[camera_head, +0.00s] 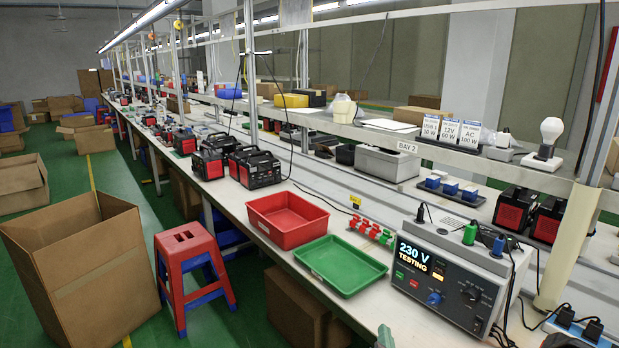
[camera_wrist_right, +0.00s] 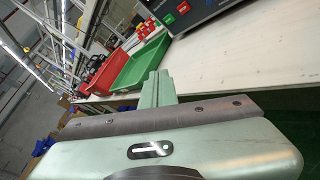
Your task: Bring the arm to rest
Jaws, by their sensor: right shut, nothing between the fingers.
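My right gripper (camera_head: 385,337) just enters the bottom edge of the head view as a small pale green tip, in front of the workbench's front edge. In the right wrist view its green fingers (camera_wrist_right: 157,84) are together with nothing between them. They point toward the bench and appear apart from everything on it. Most of my right arm is outside the head view. My left gripper is in neither view.
A workbench (camera_head: 345,215) runs along the right. Near me on it are a green tray (camera_head: 341,265), a red bin (camera_head: 287,219) and a tester (camera_head: 452,275) reading "230 V TESTING". A red and blue stool (camera_head: 188,240) and an open carton (camera_head: 80,270) stand left.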

